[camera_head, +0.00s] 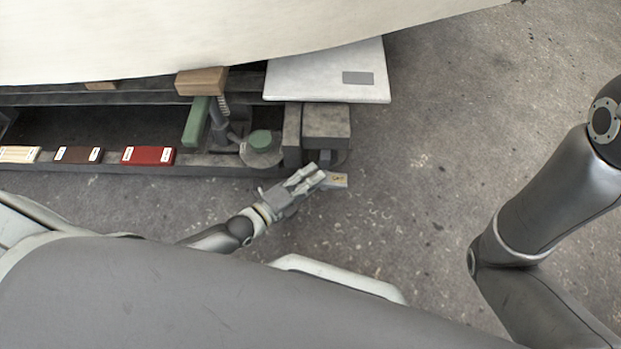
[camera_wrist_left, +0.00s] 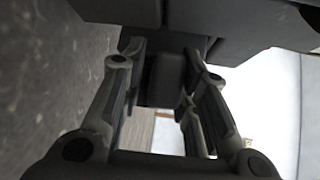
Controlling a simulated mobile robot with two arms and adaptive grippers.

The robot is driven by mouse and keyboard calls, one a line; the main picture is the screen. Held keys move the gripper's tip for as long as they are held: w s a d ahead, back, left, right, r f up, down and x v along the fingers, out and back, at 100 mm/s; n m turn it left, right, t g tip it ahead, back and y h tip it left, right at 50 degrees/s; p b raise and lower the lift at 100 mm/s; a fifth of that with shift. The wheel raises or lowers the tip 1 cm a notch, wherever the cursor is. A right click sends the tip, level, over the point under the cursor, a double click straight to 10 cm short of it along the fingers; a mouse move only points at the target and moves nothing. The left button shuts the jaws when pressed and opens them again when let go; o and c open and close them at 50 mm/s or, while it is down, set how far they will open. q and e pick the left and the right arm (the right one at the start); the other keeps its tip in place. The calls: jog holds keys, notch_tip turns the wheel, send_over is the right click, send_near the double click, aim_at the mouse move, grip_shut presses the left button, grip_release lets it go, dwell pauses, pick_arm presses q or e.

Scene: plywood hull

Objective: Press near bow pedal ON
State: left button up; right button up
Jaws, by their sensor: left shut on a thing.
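The near bow pedal shows in the head view as a small pale plate (camera_head: 338,180) with a yellowish label, low at the right end of the dark frame; the label is too small to read. My left gripper (camera_head: 313,178) is beside it, at its left end, below a grey block. In the left wrist view my left gripper (camera_wrist_left: 165,85) has its two fingers either side of a dark block-like part (camera_wrist_left: 166,72), shut on it. A pale surface (camera_wrist_left: 155,132) lies beyond the fingers. The fingers partly hide the pedal. My right gripper is outside the view.
The dark frame's front rail (camera_head: 220,171) carries a red box (camera_head: 148,156), a dark brown box (camera_head: 78,155) and a pale box (camera_head: 18,154). A white panel (camera_head: 330,68) juts out above the pedal. The pale hull (camera_head: 200,35) overhangs. The concrete floor (camera_head: 430,150) to the right is clear.

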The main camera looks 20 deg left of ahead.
pick_arm(q)
jog(key=shift+d+t+b, duration=0.15)
jog(key=shift+t+b, duration=0.15)
jog(key=shift+b, duration=0.1)
jog(key=n+t+b, duration=0.1)
jog(key=f+n+h+b, duration=0.1)
jog(key=b, duration=0.1)
jog(key=shift+n+t, duration=0.3)
jog(key=shift+t, duration=0.1)
jog(key=shift+a+n+t+b, duration=0.2)
jog(key=shift+n+t+b, duration=0.6)
jog(key=shift+b, duration=0.4)
jog(key=shift+w, duration=0.1)
jog(key=o, duration=0.8)
jog(key=shift+o, duration=0.2)
jog(key=shift+f, duration=0.2)
